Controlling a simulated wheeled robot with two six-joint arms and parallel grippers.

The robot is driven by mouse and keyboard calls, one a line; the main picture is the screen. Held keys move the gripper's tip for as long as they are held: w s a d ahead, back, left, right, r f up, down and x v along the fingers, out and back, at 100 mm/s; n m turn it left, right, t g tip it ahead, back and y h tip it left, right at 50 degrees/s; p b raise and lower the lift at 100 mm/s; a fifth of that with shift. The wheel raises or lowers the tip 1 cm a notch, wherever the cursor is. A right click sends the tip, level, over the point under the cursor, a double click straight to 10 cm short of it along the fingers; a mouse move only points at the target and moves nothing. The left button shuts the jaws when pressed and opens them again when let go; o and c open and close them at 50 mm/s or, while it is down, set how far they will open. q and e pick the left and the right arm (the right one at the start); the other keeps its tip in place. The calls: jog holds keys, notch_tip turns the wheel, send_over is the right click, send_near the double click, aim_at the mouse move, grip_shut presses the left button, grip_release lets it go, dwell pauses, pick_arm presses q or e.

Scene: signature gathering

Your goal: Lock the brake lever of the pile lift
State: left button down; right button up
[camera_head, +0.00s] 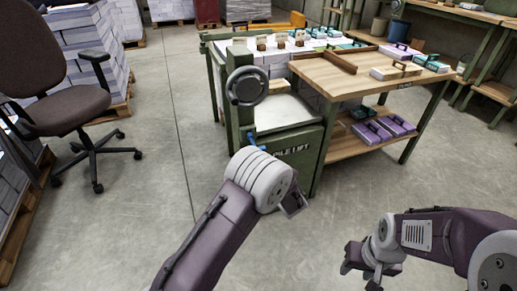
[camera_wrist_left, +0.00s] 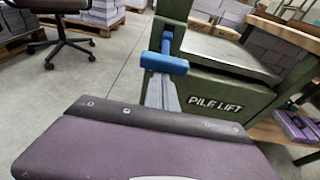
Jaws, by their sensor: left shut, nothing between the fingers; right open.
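The green pile lift (camera_head: 290,148) stands ahead, with a dark handwheel (camera_head: 247,86) on its front post. A blue brake lever (camera_head: 253,139) sits low on that post, partly hidden by my left wrist. In the left wrist view the lever (camera_wrist_left: 165,63) shows as a blue T-shaped handle. My left gripper's fingers (camera_wrist_left: 162,93) are shut and empty, just below the blue bar. I cannot tell whether they touch it. In the head view my left wrist hides these fingers. My right gripper (camera_head: 359,274) is open and empty at lower right, above bare floor.
A wooden-topped table (camera_head: 340,78) with boxes adjoins the lift on the right, with purple boxes on its lower shelf (camera_head: 350,145). An office chair (camera_head: 70,105) and paper stacks on pallets stand at left. The floor between chair and lift is clear.

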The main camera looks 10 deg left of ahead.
pick_arm(q)
notch_tip(320, 180, up, 7)
jog(key=g+h+p, duration=0.2)
jog(key=g+p, duration=0.2)
jog(key=p, duration=1)
jog(key=shift+w+a+h, duration=0.15)
jog(key=shift+w+h, duration=0.05)
jog(key=shift+h, duration=0.2)
jog(key=shift+w+r, duration=0.15)
jog(key=shift+r, duration=0.1)
notch_tip(320, 180, down, 4)
jog(key=s+b, duration=0.1)
jog(key=b, duration=0.2)
jog(key=p+v, duration=0.3)
jog(key=v, duration=0.7)
jog(key=shift+d+r+g, duration=0.25)
jog(key=shift+d+g, duration=0.05)
jog(key=shift+d, duration=0.05)
jog(key=shift+s+a, duration=0.1)
jog(key=shift+a, duration=0.05)
